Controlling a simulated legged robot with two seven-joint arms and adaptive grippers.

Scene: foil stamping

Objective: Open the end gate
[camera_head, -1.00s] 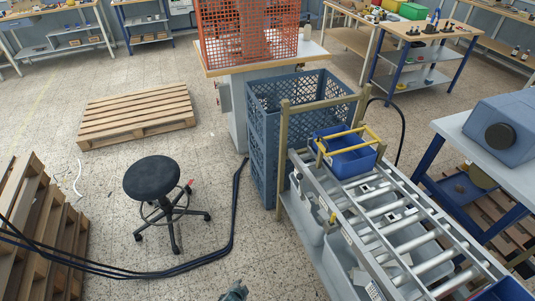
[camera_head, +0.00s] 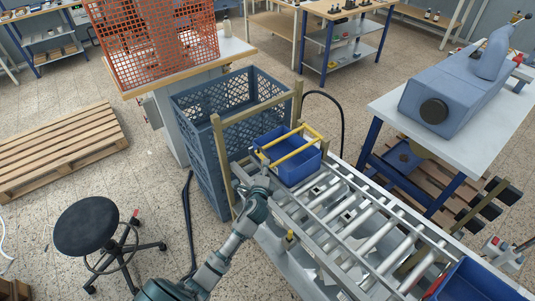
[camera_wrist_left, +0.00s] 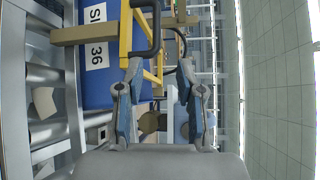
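The end gate (camera_head: 220,160) is a beige frame of two posts and a crossbar at the far end of the roller conveyor (camera_head: 352,222). A blue bin (camera_head: 291,166) with a yellow frame sits on the rollers just inside it. My left gripper (camera_head: 241,178) is close to the gate's left post in the head view; contact cannot be told. In the left wrist view its fingers (camera_wrist_left: 160,75) are apart with nothing between them. A dark curved bar (camera_wrist_left: 154,30) lies just beyond the fingertips, near the bin's yellow frame (camera_wrist_left: 126,35). My right gripper is not in view.
A tall blue-grey lattice crate (camera_head: 195,140) stands beyond the gate. A black stool (camera_head: 88,226) and a wooden pallet (camera_head: 60,150) are at left. A table with a blue-grey machine (camera_head: 450,95) stands at right. Another blue bin (camera_head: 470,283) is at the near conveyor end.

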